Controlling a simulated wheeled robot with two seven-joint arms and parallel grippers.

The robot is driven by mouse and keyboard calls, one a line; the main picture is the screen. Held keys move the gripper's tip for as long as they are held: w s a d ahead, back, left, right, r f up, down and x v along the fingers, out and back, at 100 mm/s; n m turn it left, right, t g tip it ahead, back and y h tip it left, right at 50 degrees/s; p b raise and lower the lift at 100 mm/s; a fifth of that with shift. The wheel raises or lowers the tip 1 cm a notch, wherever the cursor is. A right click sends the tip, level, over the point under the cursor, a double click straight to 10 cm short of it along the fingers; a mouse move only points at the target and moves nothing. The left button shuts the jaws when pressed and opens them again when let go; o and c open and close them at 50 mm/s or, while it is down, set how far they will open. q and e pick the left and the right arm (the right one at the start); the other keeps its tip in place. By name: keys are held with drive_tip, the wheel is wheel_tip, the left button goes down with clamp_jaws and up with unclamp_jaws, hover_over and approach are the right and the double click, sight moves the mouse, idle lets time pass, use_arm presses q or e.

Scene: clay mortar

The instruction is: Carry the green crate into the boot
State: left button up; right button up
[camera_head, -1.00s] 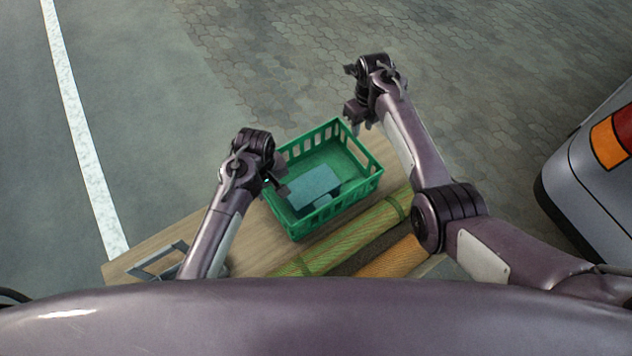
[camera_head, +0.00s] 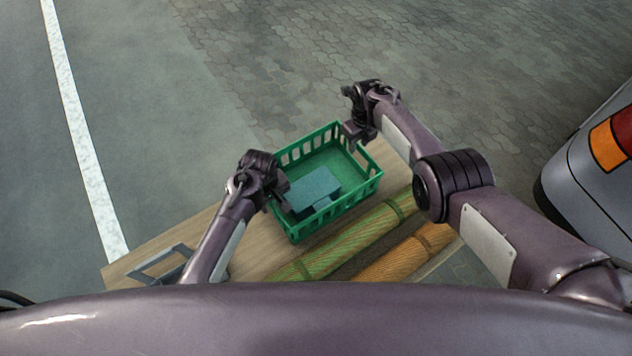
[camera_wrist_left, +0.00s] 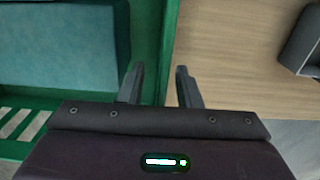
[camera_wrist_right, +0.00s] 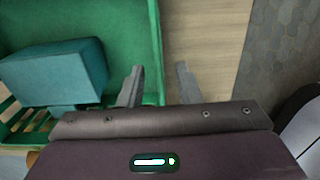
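The green crate (camera_head: 335,216) stands on a wooden board, with a teal box (camera_head: 312,190) inside it. My left gripper (camera_head: 280,192) is at the crate's left end wall. In the left wrist view its open fingers (camera_wrist_left: 160,85) stand on either side of the crate's rim (camera_wrist_left: 150,60). My right gripper (camera_head: 352,135) is at the crate's far right end. In the right wrist view its open fingers (camera_wrist_right: 160,85) are either side of the rim (camera_wrist_right: 155,45). Whether any finger touches the crate cannot be told. The boot opening is not visible.
A green roll (camera_head: 345,245) and an orange roll (camera_head: 405,255) lie on the near side of the crate. A grey handle-like frame (camera_head: 150,268) is at the board's left end. A silver vehicle (camera_head: 590,170) with an orange and red lamp stands at right. Paving beyond is clear.

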use_arm(q)
drive_tip(key=shift+f, duration=0.55)
use_arm(e)
drive_tip(key=shift+s+f, duration=0.1)
drive_tip(key=shift+f, duration=0.35)
use_arm(q)
clamp_jaws()
use_arm(e)
clamp_jaws()
